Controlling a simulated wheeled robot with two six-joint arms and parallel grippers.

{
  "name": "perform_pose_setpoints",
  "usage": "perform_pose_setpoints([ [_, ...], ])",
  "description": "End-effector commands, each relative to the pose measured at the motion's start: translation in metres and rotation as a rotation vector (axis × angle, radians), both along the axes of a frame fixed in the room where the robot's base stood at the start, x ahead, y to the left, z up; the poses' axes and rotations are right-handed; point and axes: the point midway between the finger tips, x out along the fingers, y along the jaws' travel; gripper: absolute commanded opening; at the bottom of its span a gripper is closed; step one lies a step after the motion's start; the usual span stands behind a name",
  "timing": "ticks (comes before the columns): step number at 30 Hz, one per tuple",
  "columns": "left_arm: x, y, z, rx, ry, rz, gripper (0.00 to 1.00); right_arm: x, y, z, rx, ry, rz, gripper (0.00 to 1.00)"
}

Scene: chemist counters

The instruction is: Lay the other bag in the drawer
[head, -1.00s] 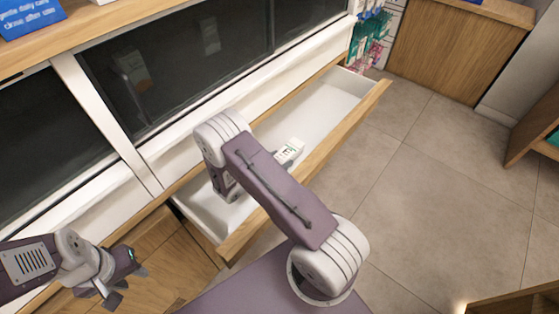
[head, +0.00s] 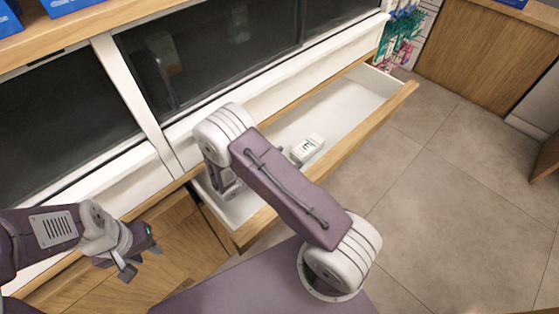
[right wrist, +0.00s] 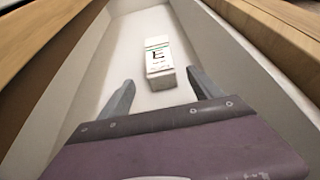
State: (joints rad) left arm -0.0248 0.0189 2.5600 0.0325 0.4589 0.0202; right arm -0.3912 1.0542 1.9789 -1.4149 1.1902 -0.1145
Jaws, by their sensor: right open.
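A white, box-shaped bag (head: 307,148) with a green line and dark lettering lies in the open white drawer (head: 352,98). The right wrist view shows this bag (right wrist: 158,58) on the drawer (right wrist: 127,40) floor, just ahead of my right gripper (right wrist: 160,76). That gripper is open and empty, its two fingers apart and low inside the drawer. In the head view my own arm mostly hides it. My left gripper (head: 143,260) hangs in front of the wooden cabinet, its fingers apart with nothing between them. No second bag can be made out.
The drawer has a wooden front (head: 345,143) and high side walls close around my right gripper. A dark glass panel (head: 215,50) stands behind it under a wooden counter. Bare tiled floor (head: 440,160) lies to the right.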

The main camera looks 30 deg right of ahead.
Motion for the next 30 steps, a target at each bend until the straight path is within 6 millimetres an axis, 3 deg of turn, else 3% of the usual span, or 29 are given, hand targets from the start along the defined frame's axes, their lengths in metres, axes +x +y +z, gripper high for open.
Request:
perform_pose_setpoints([
  [3, 0.000, 0.000, 0.003, 0.000, 0.000, 0.000, 0.36, -0.006, 0.025, 0.012, -0.001, -0.001, 0.005, 0.74],
  [9, 0.000, 0.000, 0.004, 0.000, 0.000, 0.000, 0.36, -0.013, 0.046, 0.020, 0.000, 0.001, 0.001, 0.74],
  [26, 0.000, 0.000, 0.005, 0.000, 0.000, 0.000, 0.36, -0.014, 0.045, 0.023, -0.001, 0.001, -0.007, 0.74],
  [29, 0.000, 0.000, 0.018, 0.000, 0.000, 0.000, 0.36, -0.007, 0.031, 0.052, 0.027, -0.050, -0.062, 0.74],
  [30, 0.000, 0.000, 0.026, 0.000, 0.000, 0.000, 0.36, -0.002, 0.022, 0.075, 0.048, -0.092, -0.098, 0.74],
])
